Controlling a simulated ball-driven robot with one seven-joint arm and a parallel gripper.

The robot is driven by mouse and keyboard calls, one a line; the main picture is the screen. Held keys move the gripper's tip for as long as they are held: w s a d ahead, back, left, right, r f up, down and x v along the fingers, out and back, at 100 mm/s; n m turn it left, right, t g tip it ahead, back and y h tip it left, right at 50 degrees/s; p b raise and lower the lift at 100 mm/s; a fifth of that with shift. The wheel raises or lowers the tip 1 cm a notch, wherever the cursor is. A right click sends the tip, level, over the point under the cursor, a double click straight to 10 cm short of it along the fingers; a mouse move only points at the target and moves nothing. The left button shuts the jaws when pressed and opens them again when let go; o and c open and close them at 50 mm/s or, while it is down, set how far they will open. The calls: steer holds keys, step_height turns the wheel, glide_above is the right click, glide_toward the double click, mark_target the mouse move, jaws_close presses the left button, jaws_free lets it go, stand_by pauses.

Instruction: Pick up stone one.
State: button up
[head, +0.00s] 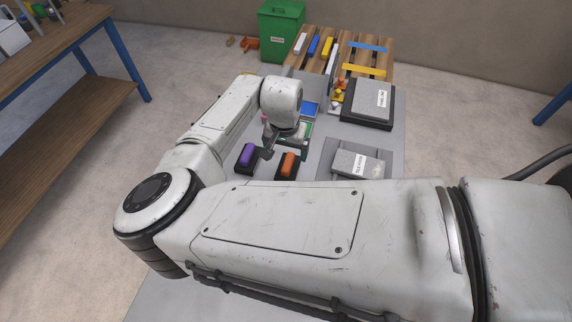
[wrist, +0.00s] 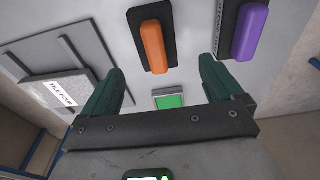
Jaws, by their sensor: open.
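No object in view carries a readable "stone one" label, so I cannot tell which thing is stone one. An orange block (head: 288,163) and a purple block (head: 246,156) sit in black holders on the grey table; the wrist view shows the orange block (wrist: 153,47) and the purple block (wrist: 252,32) beyond my fingers. My gripper (head: 268,147) hangs near these two blocks, partly hidden by my arm. In the wrist view my gripper's (wrist: 163,70) dark green fingers are spread apart, with nothing held between them.
A grey labelled slab (head: 345,162) lies on a plate at the right. Behind it a grey block (head: 368,98) rests on a black base. A pallet (head: 376,57) with coloured bars and a green bin (head: 280,30) stand at the back. A green square (wrist: 168,101) shows between my fingers.

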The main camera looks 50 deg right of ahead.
mark_target(288, 162)
step_height(288, 162, down, 7)
steer(key=shift+s+d+f+p, duration=0.1)
steer(key=shift+s+d+p, duration=0.05)
steer(key=shift+p, duration=0.65)
steer(key=c, duration=1.4)
